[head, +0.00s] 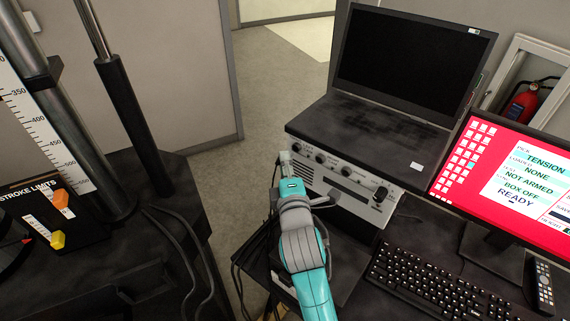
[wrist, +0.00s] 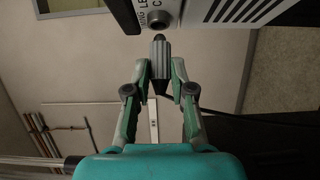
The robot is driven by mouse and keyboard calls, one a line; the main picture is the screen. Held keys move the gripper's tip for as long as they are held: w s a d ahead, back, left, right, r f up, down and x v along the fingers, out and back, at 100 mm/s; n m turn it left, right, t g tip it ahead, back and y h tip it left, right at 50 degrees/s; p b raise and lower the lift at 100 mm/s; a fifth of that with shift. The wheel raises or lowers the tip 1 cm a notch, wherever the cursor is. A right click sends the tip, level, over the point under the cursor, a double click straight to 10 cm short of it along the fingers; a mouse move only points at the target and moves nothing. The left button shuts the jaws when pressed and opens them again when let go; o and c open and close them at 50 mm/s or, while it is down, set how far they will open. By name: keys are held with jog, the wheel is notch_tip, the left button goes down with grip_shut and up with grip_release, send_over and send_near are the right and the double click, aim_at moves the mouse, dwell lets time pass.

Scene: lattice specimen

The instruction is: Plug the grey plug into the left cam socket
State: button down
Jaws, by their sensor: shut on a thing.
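In the wrist view my gripper (wrist: 161,68) is shut on the grey plug (wrist: 160,58), a ribbed cylinder with a dark tip and a dark tapered tail. The tip points up in the picture at a round dark socket (wrist: 158,19) on the grey box's side. Tip and socket look nearly lined up and very close; I cannot tell whether they touch. Lettering beside the socket is only partly readable. In the head view my gripper (head: 286,168) is at the left end of the grey instrument box (head: 346,180); the plug cannot be made out there.
A red monitor (head: 505,180), a keyboard (head: 435,285) and a remote (head: 543,287) are to the right. A dark test frame (head: 135,120) stands left, with loose black cables (head: 185,255) between. Open floor lies beyond.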

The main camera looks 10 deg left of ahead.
jog(key=shift+r+n+g+h, duration=0.15)
jog(key=shift+n+g+h, duration=0.25)
jog(key=shift+n+g, duration=0.25)
jog(key=shift+w+d, duration=0.5)
jog(key=shift+w, duration=0.2)
dwell(1.8)
jog(key=shift+c, duration=2.2)
grip_release()
jog(key=shift+s, duration=0.1)
jog(key=shift+v, duration=2.45)
